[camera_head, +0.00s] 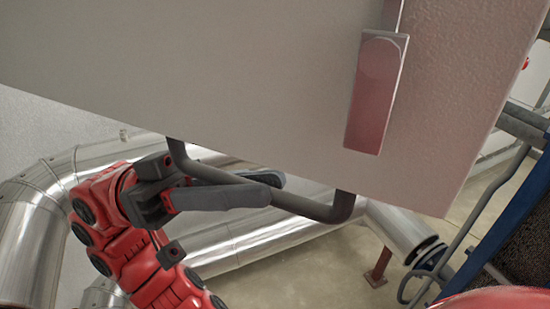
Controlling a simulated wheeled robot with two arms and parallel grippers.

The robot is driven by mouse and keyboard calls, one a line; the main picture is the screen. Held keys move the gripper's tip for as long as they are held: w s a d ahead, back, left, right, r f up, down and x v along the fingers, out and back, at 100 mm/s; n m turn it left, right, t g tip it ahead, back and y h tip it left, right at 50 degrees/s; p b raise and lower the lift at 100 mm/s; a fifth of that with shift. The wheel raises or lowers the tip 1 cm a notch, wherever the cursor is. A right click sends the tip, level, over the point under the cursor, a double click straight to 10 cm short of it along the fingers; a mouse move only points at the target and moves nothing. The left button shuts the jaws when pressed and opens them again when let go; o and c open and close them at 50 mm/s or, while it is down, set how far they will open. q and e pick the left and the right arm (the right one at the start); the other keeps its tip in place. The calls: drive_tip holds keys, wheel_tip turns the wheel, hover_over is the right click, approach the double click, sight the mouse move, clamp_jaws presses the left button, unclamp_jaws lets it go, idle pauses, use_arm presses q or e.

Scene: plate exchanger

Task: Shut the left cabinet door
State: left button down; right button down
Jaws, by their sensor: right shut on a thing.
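A large pale grey panel, seemingly the cabinet door (230,80), fills the upper part of the head view, tilted in the picture. A flat metal plate (377,95) with a reddish reflection is on its face. A dark grey U-shaped bar handle (308,207) shows at the door's lower edge. My right gripper (245,190), on a red arm, is shut on this bar, with its dark fingers on either side of it. The cabinet body and the door's hinge side are not visible. My left gripper is not in view.
Shiny metal pipes (255,240) run behind and below the door at the left and middle. An open pipe end (425,250) and a blue frame (505,220) stand at the right. Some bare floor (330,275) shows between them.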

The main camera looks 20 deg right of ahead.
drive_tip(key=shift+s+a+g+y, duration=0.4)
drive_tip(key=shift+s+a+g, duration=0.1)
drive_tip(key=shift+s+a, duration=0.45)
drive_tip(key=shift+w, duration=0.1)
drive_tip(key=c, duration=0.8)
unclamp_jaws()
drive_tip(key=shift+a, duration=0.1)
drive_tip(key=shift+c, duration=0.2)
